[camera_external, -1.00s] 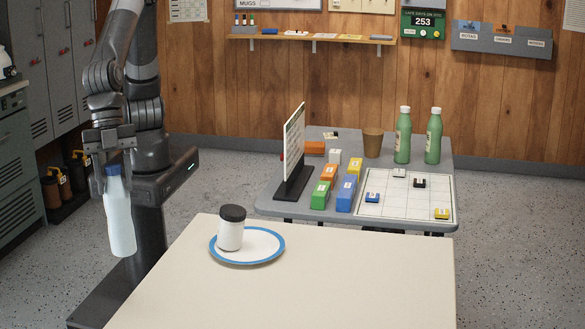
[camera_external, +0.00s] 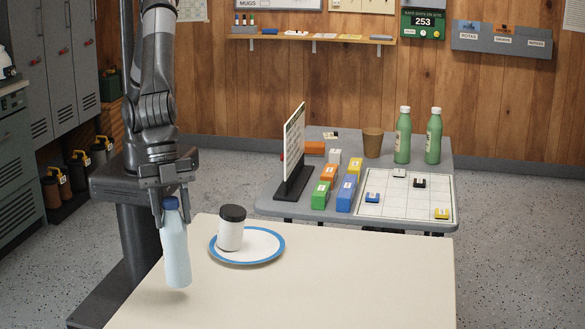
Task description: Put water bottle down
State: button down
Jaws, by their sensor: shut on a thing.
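The water bottle (camera_external: 175,256) is pale, translucent blue with a dark blue cap. My gripper (camera_external: 171,205) is shut on it near the cap and holds it nearly upright, with a slight tilt. The bottle is over the left part of the cream table (camera_external: 340,290), left of the plate. I cannot tell whether its base touches the tabletop.
A white plate with a blue rim (camera_external: 275,256) bears a white jar with a black lid (camera_external: 231,230). The table's front and right are clear. Behind, a grey table (camera_external: 270,207) holds coloured blocks, a sign, a gridded board, a brown cup and two green bottles.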

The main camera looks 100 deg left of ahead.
aim_at(174, 230)
jog(key=shift+f, duration=2.05)
jog(key=c, duration=0.7)
grip_release()
jog(key=shift+c, duration=0.2)
